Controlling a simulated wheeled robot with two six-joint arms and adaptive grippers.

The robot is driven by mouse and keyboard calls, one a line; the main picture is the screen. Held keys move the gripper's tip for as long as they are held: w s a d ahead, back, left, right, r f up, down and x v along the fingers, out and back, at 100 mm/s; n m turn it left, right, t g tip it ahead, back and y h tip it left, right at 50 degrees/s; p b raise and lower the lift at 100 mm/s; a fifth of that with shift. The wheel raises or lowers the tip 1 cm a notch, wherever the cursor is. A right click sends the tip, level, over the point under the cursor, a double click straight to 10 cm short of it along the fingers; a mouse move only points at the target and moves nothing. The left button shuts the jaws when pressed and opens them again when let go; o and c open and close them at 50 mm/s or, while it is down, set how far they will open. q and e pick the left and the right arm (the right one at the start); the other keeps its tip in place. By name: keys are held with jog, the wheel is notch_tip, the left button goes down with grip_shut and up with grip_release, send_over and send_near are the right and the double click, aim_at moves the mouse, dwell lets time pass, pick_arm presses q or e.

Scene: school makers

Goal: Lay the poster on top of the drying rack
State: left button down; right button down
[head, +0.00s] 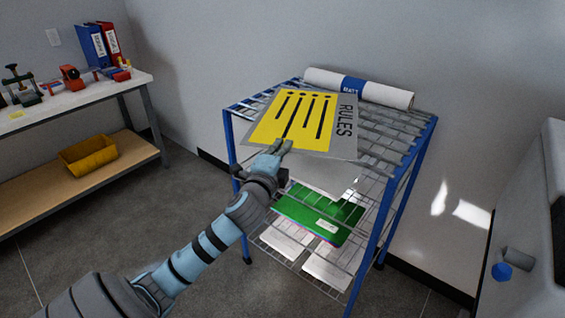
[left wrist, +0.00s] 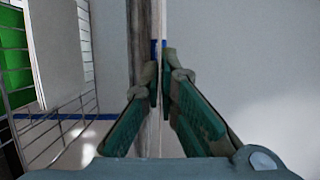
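The poster (head: 290,118) is a flat grey sheet with a yellow panel, black figures and the word RULES. It lies over the top shelf of the drying rack (head: 386,150), a blue-framed wire rack. Its near edge reaches the rack's front edge; I cannot tell whether it rests on the wires or is just above them. My left gripper (head: 281,146) is at the poster's near edge, shut on it. In the left wrist view, the fingers (left wrist: 163,80) close on the poster's thin edge, seen edge-on. My right gripper is not in view.
A white roll with a blue band (head: 353,86) lies along the rack's back edge. A green sheet (head: 318,213) and white sheets lie on lower shelves. A workbench (head: 90,93) with tools and binders stands at left. A white unit (head: 535,230) stands at right.

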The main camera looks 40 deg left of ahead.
pick_arm(q)
notch_tip(320, 180, down, 2)
jog(key=shift+s+f, duration=0.1)
jog(key=shift+f, duration=0.1)
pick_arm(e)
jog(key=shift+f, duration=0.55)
pick_arm(q)
jog(key=c, duration=2.2)
grip_release()
jog(key=shift+f, duration=0.1)
jog(key=o, duration=0.4)
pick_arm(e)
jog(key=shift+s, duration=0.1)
